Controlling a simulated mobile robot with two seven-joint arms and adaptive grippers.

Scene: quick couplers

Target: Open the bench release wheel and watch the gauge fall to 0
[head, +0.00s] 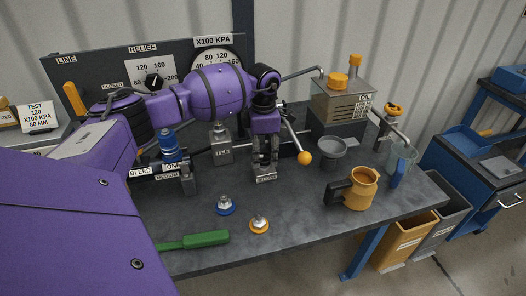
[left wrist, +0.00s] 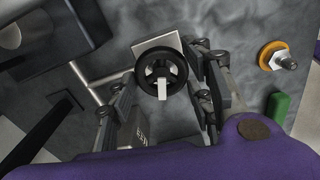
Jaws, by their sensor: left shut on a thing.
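In the head view my left gripper (head: 265,165) points down at the bench, just behind a small release label (head: 266,178). In the left wrist view the black release wheel (left wrist: 162,70) sits between the fingers of my left gripper (left wrist: 163,92), which is shut on it. The fingers mostly hide the wheel in the head view. The pressure gauge (head: 219,57), marked X100 kPa, is on the back panel. My left arm covers its lower part, so its needle cannot be read. My right gripper is not in view.
A lever with a yellow ball (head: 305,158) stands close to the right of the gripper. An orange jug (head: 357,188), a grey funnel (head: 332,150) and a clear beaker (head: 401,160) are further right. Blue and orange-ringed couplers (head: 225,204) and a green-handled tool (head: 195,240) lie in front.

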